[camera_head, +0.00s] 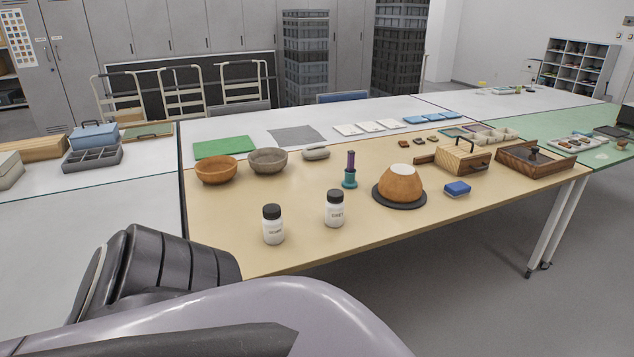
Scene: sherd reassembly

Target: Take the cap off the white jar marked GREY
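Two white jars with black caps stand upright near the front edge of the tan table. The right jar (334,212) carries small dark lettering that seems to read GREY, and its black cap (334,194) is on. The left jar (273,229) also has its black cap (271,211) on, and its longer lettering is too small to read surely. Neither gripper is in view. Large grey and dark links of my own arm fill the lower left, nearer than the jars and apart from them.
Behind the jars are an orange bowl (216,172), a grey bowl (268,162) and a purple-and-teal tool (350,172). An upturned orange bowl (400,186) rests on a black disc (380,199), with a blue block (457,188) beside it. The table (300,251) is clear around the jars.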

